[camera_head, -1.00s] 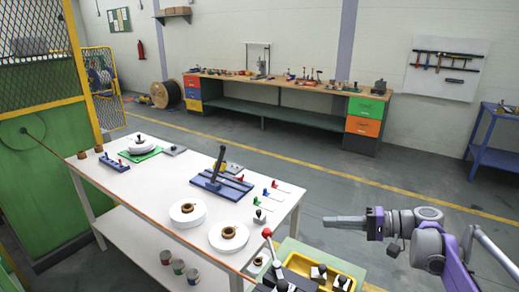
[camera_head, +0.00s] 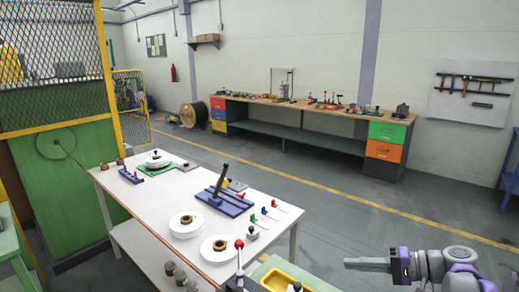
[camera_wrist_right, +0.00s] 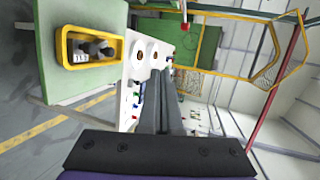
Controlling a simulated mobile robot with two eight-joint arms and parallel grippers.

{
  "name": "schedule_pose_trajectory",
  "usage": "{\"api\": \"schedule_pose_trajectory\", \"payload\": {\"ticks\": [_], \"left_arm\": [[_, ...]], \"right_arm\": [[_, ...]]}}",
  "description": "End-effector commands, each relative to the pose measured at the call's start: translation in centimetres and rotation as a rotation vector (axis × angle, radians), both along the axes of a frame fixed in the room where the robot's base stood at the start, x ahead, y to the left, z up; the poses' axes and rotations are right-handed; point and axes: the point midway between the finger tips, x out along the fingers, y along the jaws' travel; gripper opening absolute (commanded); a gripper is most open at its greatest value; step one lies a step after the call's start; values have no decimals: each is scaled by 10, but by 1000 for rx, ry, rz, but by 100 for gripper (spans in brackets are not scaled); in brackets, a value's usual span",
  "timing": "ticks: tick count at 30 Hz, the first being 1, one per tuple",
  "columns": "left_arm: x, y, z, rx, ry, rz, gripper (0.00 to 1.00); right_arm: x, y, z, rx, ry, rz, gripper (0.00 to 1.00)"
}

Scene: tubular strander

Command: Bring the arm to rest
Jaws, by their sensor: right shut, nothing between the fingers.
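My right gripper (camera_head: 350,264) is at the lower right of the head view, on its purple and grey arm (camera_head: 430,265). Its fingers point left, closed together with nothing between them, in free air right of the white table. In the right wrist view its shut fingers (camera_wrist_right: 163,108) run up the middle of the picture. My left gripper does not show.
The white table (camera_head: 215,241) holds white spools (camera_head: 188,224), a blue fixture (camera_head: 226,203) and small tools. A green stand with a yellow tray (camera_head: 280,281) lies left of my gripper. A workbench (camera_head: 290,103) lines the back wall. The floor between is clear.

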Motion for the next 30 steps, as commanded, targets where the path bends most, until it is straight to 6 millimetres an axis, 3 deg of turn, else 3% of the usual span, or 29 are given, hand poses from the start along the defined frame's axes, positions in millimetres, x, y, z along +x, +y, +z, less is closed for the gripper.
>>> {"api": "schedule_pose_trajectory", "payload": {"ticks": [1, 8, 12, 18, 21, 25, 30], "left_arm": [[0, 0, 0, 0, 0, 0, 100], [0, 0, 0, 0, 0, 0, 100], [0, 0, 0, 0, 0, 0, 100], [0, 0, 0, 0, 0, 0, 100], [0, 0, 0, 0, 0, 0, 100], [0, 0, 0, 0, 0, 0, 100], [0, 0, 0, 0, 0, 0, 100]], "right_arm": [[-10, 17, -7, -48, 25, 5, 0], [-66, 69, -54, -334, 116, 10, 0], [-119, 89, -93, -581, 130, 20, 0], [-194, 86, -146, -954, 48, 39, 0], [-219, 78, -164, -1103, -21, 50, 0], [-237, 68, -179, -1236, -102, 61, 0], [-245, 63, -185, -1301, -148, 67, 0]]}}
